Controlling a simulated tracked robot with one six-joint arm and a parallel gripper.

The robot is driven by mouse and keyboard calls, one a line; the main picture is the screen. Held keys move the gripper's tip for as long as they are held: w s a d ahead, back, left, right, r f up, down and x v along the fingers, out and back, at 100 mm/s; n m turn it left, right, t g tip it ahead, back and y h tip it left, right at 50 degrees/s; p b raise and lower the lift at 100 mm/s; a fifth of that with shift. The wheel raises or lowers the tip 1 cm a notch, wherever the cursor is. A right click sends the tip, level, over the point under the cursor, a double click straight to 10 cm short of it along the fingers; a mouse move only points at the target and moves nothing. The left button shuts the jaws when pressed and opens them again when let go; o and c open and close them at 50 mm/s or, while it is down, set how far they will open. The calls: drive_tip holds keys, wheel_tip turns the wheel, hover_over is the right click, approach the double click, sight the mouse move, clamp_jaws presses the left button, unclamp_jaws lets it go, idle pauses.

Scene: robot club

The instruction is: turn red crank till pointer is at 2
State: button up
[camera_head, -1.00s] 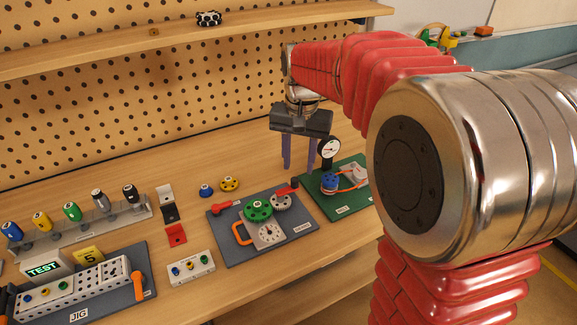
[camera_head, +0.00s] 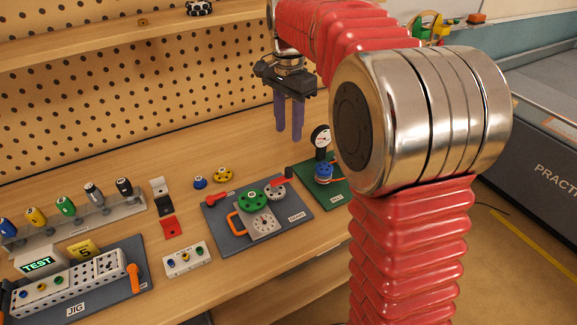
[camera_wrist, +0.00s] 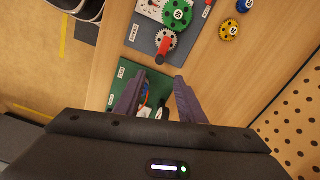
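The red crank (camera_head: 282,178) sits on a grey gear (camera_head: 275,192) on the grey gear board (camera_head: 225,238). It meshes beside a green gear (camera_head: 252,201). The crank also shows in the wrist view (camera_wrist: 164,46), ahead of the fingertips. A white dial plate (camera_head: 263,222) lies in front of the green gear; its pointer and numbers are too small to read. My gripper (camera_head: 288,130) is raised above and behind the board, fingers down, apart from the crank. In the wrist view, my gripper (camera_wrist: 160,76) has its fingers spread with nothing held between them.
A yellow gear (camera_head: 223,174) lies behind.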

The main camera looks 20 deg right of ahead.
sight(288, 169)
drive_tip(key=shift+f, duration=0.1)
wheel_tip(288, 169, down, 14)
drive_tip(key=shift+r, duration=0.15)
idle(0.6)
clamp_jaws()
idle(0.4)
